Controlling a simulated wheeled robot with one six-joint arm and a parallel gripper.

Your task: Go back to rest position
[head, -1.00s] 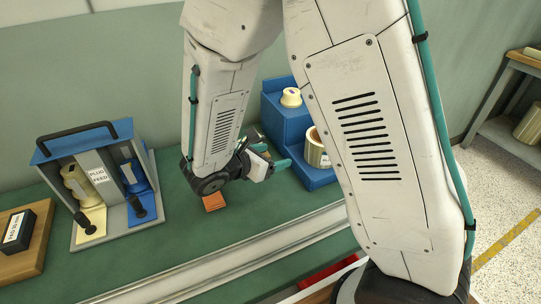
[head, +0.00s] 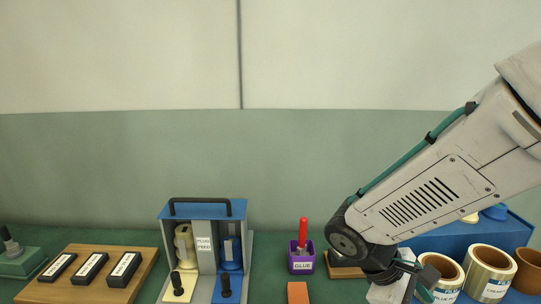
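My arm comes in from the right in the head view and bends down at a dark joint. My gripper (head: 418,280) hangs at the lower right, in front of the blue stepped stand (head: 436,243) and beside the label rolls. Its two teal fingers look apart, with nothing seen between them. The bottom picture edge cuts off part of the gripper.
A blue-topped plug feeder (head: 209,208) stands left of centre. Further left, a wooden board (head: 80,249) bears black labelled blocks. A purple glue box (head: 301,262) holds a red-handled tool. An orange block (head: 298,292) lies in front. Label rolls (head: 490,271) stand at right.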

